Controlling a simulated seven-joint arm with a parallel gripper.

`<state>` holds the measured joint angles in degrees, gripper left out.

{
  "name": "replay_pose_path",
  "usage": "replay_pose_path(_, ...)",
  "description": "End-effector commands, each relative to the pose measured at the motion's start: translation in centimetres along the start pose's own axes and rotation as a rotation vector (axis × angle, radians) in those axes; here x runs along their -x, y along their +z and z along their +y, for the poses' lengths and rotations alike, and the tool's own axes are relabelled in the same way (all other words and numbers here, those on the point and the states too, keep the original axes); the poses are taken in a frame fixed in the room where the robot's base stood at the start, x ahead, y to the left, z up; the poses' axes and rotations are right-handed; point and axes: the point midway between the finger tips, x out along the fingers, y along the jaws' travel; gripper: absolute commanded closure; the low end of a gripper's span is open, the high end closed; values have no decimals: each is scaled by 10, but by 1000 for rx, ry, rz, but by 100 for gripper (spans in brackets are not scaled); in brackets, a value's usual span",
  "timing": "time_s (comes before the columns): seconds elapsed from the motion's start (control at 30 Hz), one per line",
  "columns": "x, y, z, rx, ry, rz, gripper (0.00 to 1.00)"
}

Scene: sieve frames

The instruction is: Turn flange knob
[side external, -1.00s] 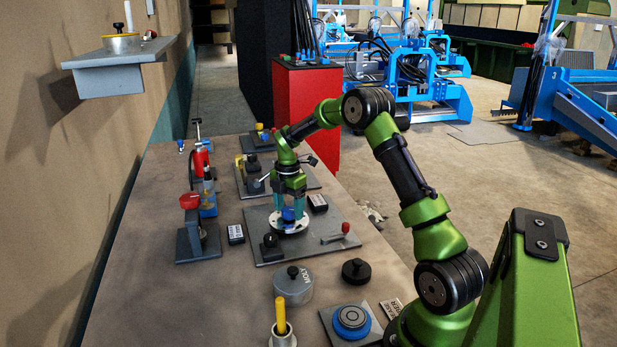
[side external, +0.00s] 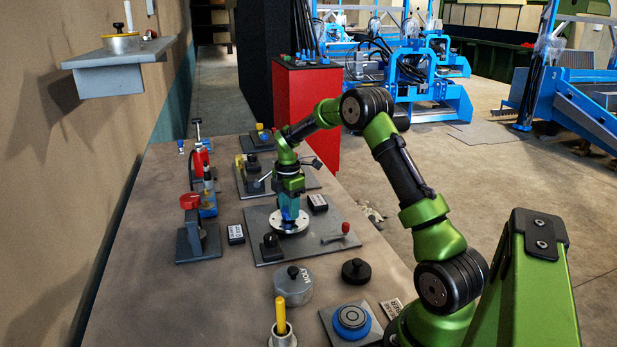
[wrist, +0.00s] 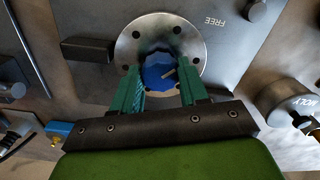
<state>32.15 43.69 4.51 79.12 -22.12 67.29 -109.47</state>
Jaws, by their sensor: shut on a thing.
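The flange is a round silver disc with bolt holes (wrist: 133,42), fixed on a grey plate (side external: 270,247). In the side external view the flange (side external: 291,226) sits under my gripper. The blue flange knob (wrist: 160,74) stands at the disc's centre, with a light pointer mark on its top. My gripper (wrist: 162,88) points down over the flange, its teal fingers shut on the knob from both sides. In the side external view my gripper (side external: 290,212) hides most of the knob. The word FREE is printed on the plate beside the disc.
A black knob (side external: 270,241) and a red-tipped lever (side external: 345,228) share the plate. A MOLY tin (side external: 293,288), a black round knob (side external: 355,271) and a blue button (side external: 351,317) stand nearer the camera. A red-topped fixture (side external: 190,202) stands to the left.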

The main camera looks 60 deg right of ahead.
Motion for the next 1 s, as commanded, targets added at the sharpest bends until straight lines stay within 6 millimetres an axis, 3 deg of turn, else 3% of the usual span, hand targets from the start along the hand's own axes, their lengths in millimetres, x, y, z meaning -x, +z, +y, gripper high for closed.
replay_pose_path(1.0, 1, -1, -2, -966, 1, -1, 87)
